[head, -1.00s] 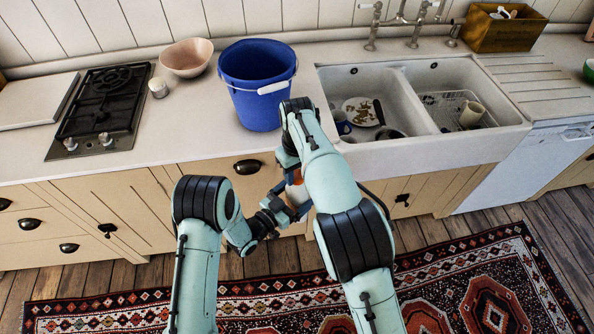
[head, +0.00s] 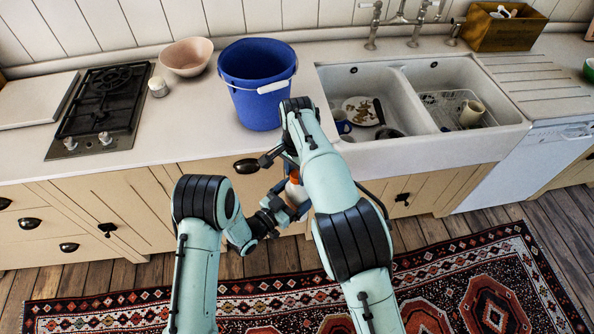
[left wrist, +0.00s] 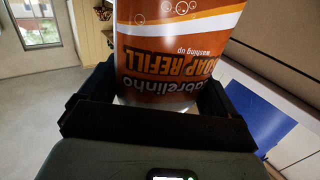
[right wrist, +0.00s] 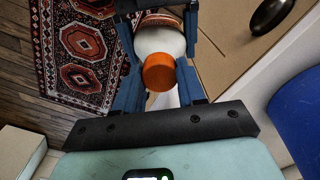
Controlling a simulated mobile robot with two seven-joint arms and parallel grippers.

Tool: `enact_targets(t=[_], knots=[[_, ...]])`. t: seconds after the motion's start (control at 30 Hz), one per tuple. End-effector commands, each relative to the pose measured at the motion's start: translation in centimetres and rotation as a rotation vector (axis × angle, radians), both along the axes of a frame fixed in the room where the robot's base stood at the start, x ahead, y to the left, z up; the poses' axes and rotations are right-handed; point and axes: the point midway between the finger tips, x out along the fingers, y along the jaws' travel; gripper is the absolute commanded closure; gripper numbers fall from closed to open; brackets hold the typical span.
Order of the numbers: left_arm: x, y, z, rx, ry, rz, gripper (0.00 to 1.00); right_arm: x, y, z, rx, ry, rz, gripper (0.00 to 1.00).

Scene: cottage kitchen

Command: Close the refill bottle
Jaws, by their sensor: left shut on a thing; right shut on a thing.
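The refill bottle (left wrist: 178,50) is white with an orange label reading "SOAP REFILL". My left gripper (head: 287,206) is shut around its body and holds it in the air in front of the counter. The orange cap (right wrist: 158,72) is at the bottle's white top, which also shows in the right wrist view (right wrist: 158,42). My right gripper (right wrist: 159,80) is shut on the cap, with a blue finger on each side. In the head view my right arm hides much of the bottle. How tight the cap sits I cannot tell.
A blue bucket (head: 256,100) stands on the counter (head: 190,125) just behind my right gripper. A pink bowl (head: 187,57), a small white jar (head: 158,87) and a black hob (head: 105,110) are to the left. The sink (head: 385,150) with dishes is to the right. A patterned rug (head: 130,310) lies below.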

Motion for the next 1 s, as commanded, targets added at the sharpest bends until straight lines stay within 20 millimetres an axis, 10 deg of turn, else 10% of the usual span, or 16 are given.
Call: enact_targets(t=[0.1,0.13,0.2,0.63,1.0], knots=[[0.0,0.0,0.1,-0.001,-0.002,-0.001,0.94,0.0,0.0,0.0,0.000,0.000,0.005,0.97],[0.0,0.0,0.1,-0.001,-0.002,-0.001,0.94,0.0,0.0,0.0,0.000,0.000,0.006,0.51],[0.0,0.0,0.1,-0.001,-0.002,-0.001,0.94,0.0,0.0,0.0,0.000,0.000,0.007,0.31],[0.0,0.0,0.1,-0.001,-0.002,0.000,0.94,0.1,0.0,1.2,0.002,-0.003,0.009,0.31],[0.0,0.0,0.1,-0.001,-0.003,0.000,0.94,0.1,0.0,8.9,0.003,-0.005,0.008,0.31]])
